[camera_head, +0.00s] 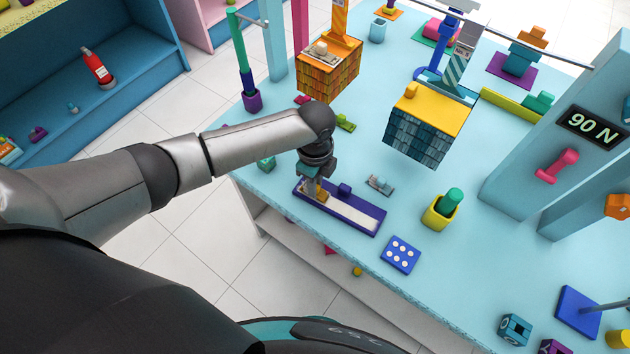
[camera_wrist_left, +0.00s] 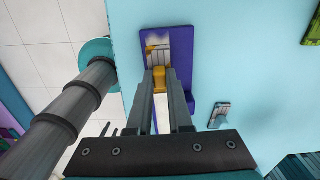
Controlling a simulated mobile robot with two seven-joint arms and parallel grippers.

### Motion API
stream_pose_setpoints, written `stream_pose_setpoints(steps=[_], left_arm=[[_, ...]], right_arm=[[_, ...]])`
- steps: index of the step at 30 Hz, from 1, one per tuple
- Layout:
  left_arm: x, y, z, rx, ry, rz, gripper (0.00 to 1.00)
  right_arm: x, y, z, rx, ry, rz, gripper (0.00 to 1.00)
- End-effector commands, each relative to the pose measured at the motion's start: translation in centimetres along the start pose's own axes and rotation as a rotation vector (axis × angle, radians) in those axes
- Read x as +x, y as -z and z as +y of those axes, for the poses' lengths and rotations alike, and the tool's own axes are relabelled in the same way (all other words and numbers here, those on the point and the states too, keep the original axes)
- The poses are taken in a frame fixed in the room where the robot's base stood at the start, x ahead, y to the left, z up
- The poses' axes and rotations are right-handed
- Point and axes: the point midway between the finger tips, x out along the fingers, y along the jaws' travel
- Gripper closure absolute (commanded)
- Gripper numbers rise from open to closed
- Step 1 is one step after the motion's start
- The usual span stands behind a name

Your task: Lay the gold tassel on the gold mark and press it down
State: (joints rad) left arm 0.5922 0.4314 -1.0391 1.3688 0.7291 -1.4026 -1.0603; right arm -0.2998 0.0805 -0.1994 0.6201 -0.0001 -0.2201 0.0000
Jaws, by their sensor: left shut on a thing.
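My left gripper (camera_head: 314,184) points down over the left end of a long purple tray (camera_head: 362,225) with a pale inner strip (camera_head: 350,210). In the left wrist view its two fingers (camera_wrist_left: 160,80) are shut on a small gold piece, the gold tassel (camera_wrist_left: 160,74). Striped gold and grey strands show just beyond the fingertips, over the purple tray (camera_wrist_left: 182,45). The fingers hide part of the tassel and the tray end. No separate gold mark can be made out, and I cannot tell whether the tassel touches the tray. My right gripper is not in view.
A small grey plate (camera_head: 380,184), a yellow cup (camera_head: 440,212) and a blue dotted tile (camera_head: 400,254) are right of the tray. The table's front edge is close to the tray.

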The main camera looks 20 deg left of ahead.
Motion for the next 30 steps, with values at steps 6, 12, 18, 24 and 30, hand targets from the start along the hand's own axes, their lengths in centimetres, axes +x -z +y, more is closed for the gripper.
stream_pose_setpoints(steps=[6, 12, 18, 24, 30], left_arm=[[0.67, 0.01, 0.02, 0.0, -0.001, 0.0, 1.0], [0.81, 0.01, 0.02, 0.0, -0.001, 0.0, 0.72], [0.78, 0.0, 0.01, 0.0, 0.0, 0.0, 0.49], [0.77, -0.01, 0.0, 0.0, 0.0, 0.0, 0.47], [0.25, -0.01, 0.01, 0.0, 0.0, 0.0, 0.47]], right_arm=[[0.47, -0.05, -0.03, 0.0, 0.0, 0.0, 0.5], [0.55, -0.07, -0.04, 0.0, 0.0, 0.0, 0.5], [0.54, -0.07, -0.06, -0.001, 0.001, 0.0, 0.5], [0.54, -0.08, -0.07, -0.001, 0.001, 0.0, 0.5], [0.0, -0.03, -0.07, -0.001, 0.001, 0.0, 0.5]])
